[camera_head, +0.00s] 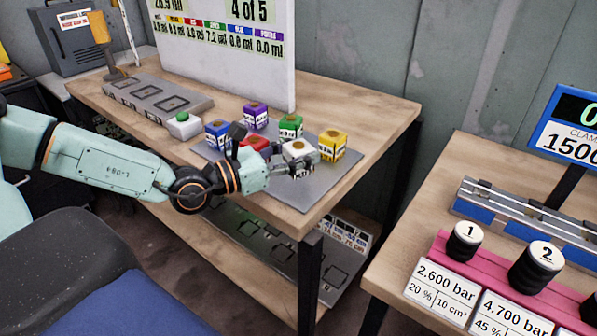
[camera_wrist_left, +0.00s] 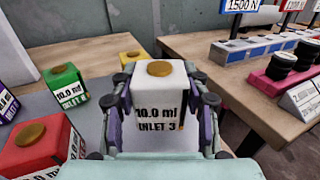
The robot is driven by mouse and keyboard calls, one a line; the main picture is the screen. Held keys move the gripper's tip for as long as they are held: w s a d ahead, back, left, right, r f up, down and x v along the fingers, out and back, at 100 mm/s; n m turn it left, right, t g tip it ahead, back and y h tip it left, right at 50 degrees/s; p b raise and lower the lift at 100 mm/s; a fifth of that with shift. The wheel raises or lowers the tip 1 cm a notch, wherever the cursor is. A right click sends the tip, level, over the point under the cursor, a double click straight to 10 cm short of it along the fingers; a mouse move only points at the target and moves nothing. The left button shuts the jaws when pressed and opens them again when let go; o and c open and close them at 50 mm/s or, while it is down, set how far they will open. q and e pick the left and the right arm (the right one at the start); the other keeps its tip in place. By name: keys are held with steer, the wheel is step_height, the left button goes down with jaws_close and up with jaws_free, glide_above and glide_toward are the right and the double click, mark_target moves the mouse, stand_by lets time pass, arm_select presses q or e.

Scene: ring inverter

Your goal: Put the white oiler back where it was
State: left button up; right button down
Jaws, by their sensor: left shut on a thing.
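The white oiler (camera_head: 298,149) is a small white block with a brass cap, at the front of the grey plate (camera_head: 318,187) on the wooden table. In the left wrist view the white oiler (camera_wrist_left: 158,100) reads "10.0 ml INLET 3" and stands upright between the fingers. My left gripper (camera_head: 290,168) is shut on it; the fingers also show in the left wrist view (camera_wrist_left: 162,105). Whether its base touches the plate is hidden. My right gripper is not in view.
Red (camera_head: 254,148), blue (camera_head: 217,134), purple (camera_head: 255,116), green (camera_head: 291,126) and yellow (camera_head: 333,146) oilers stand close around. A grey tray with square outlines (camera_head: 160,98) and a green-button box (camera_head: 184,125) lie to the left. A display board (camera_head: 225,60) stands behind.

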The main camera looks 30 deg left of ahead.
arm_select(q)
steer(key=shift+d+f+b, duration=0.15)
steer(key=shift+f+b, duration=0.2)
steer(key=shift+f, duration=0.15)
step_height(320, 180, down, 2)
steer(key=shift+b, duration=0.85)
steer(key=shift+a+f, duration=0.2)
steer(key=shift+f, duration=0.1)
steer(key=shift+d+r, duration=0.15)
steer(key=shift+r, duration=0.05)
steer(key=shift+f+b, duration=0.2)
steer(key=shift+b, duration=0.1)
steer(key=o, duration=1)
steer(key=shift+c, duration=0.2)
steer(key=shift+o, duration=1.2)
steer(key=shift+r, duration=0.1)
